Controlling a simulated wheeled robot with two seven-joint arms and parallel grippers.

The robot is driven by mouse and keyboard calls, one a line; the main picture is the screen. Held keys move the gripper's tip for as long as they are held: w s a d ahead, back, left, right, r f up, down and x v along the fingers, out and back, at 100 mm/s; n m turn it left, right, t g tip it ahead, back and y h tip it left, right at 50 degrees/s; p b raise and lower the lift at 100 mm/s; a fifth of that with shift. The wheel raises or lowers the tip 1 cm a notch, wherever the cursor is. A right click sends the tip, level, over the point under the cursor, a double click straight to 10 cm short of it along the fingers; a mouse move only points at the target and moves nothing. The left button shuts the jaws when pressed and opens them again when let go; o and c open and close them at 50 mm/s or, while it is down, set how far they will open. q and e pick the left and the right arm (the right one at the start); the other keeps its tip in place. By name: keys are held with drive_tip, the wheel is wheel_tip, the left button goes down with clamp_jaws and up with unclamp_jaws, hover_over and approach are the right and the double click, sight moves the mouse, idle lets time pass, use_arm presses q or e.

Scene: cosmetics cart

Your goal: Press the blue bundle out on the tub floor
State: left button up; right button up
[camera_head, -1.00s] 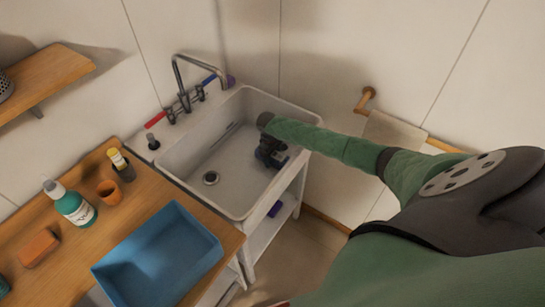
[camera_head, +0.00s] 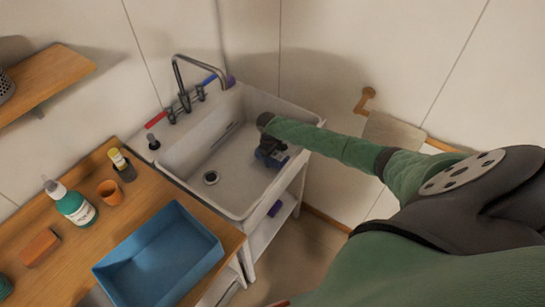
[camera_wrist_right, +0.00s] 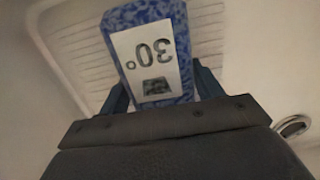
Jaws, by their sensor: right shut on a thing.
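The blue bundle (camera_wrist_right: 150,50) is speckled blue and white, with a white label reading "30°" that appears upside down in the right wrist view. My right gripper (camera_wrist_right: 160,92) is shut on it, one finger on each side. In the head view the right gripper (camera_head: 271,154) points down inside the white tub (camera_head: 232,208), toward its right side. The bundle is mostly hidden by the gripper there. I cannot tell whether it touches the tub floor (camera_head: 225,180). My left gripper is not in view.
The drain (camera_head: 210,178) lies left of the gripper. A tap (camera_head: 190,75) rises behind the tub. The tub floor's left part is clear.

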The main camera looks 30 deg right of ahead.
drive_tip(key=shift+p, duration=0.5)
idle(1.2)
drive_tip(key=shift+r+p, duration=1.95)
drive_tip(key=shift+r, duration=0.7)
wheel_tip(320, 180, up, 10)
drive_tip(key=shift+f, duration=0.2)
